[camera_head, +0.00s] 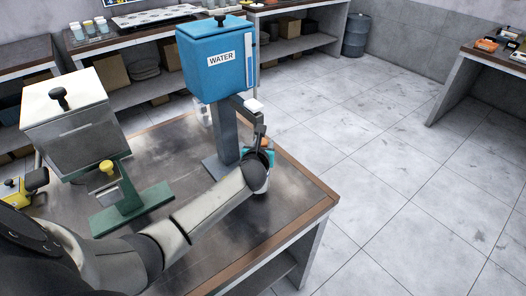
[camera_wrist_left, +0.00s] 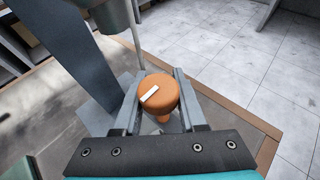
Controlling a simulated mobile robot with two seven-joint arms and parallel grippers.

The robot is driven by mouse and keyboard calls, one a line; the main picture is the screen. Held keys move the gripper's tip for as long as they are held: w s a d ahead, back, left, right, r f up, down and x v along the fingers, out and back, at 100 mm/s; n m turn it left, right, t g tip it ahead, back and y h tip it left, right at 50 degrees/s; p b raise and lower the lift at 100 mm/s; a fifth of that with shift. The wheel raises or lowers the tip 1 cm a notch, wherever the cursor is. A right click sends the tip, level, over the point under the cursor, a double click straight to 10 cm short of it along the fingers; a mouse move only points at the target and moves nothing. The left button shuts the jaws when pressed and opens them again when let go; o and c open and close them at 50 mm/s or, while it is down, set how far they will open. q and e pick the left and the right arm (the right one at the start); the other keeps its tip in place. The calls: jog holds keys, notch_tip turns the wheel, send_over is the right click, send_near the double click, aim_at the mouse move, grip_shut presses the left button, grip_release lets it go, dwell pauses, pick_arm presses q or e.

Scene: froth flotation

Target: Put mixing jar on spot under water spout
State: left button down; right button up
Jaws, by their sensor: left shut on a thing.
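My left gripper (camera_head: 266,152) is beside the water stand, below the blue water tank (camera_head: 215,62). In the left wrist view its two fingers (camera_wrist_left: 158,108) are shut on an orange-brown, round-topped piece with a white strip, which looks like the top of the mixing jar (camera_wrist_left: 162,85). The jar's lower part is hidden, so I cannot tell whether it touches the table. A thin tube, apparently the water spout (camera_wrist_left: 136,40), hangs just beyond the jar. The stand's grey base plate (camera_head: 214,168) shows partly behind my arm. My right gripper is not in view.
A cream box-shaped machine (camera_head: 70,118) on a green base (camera_head: 132,210) stands left of the water stand. The table's wooden edge (camera_head: 318,205) runs close to my gripper on the right. Bare table lies in front of my arm.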

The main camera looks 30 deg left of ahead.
pick_arm(q)
jog(key=shift+f, duration=1.15)
jog(key=shift+f+b, duration=0.15)
jog(key=shift+b, duration=0.2)
jog(key=shift+c, duration=2.4)
grip_release()
jog(key=shift+s+d, duration=0.1)
jog(key=shift+s, duration=0.15)
jog(key=p+v, duration=0.3)
jog(key=v, duration=0.8)
jog(key=shift+s+d+r, duration=0.15)
jog(key=shift+s+r, duration=0.05)
jog(key=shift+r, duration=0.1)
